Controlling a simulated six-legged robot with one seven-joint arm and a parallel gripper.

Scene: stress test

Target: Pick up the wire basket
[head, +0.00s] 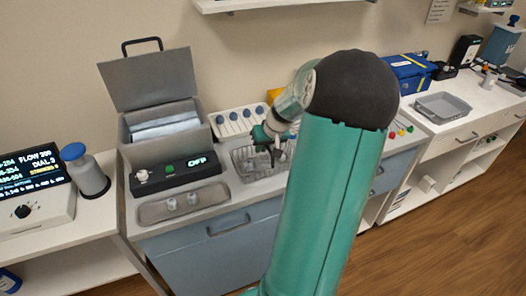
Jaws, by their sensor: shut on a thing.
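The wire basket (243,163) is a small grey mesh container on the counter, in the middle of the head view. My gripper (268,148) is at the basket, reaching down over it, and is shut on it. The fingertips are small and dark here, so the exact spot of the grip is hard to make out. My green arm hides the counter to the right of the basket. I cannot tell whether the basket is resting on the counter or slightly raised.
A black box with an "OFF" display (180,172) and a grey tray (184,203) stand left of the basket. A rack with blue round items (238,121) is behind it. An open grey case (150,85) stands at the back left. A grey bin (442,106) is far right.

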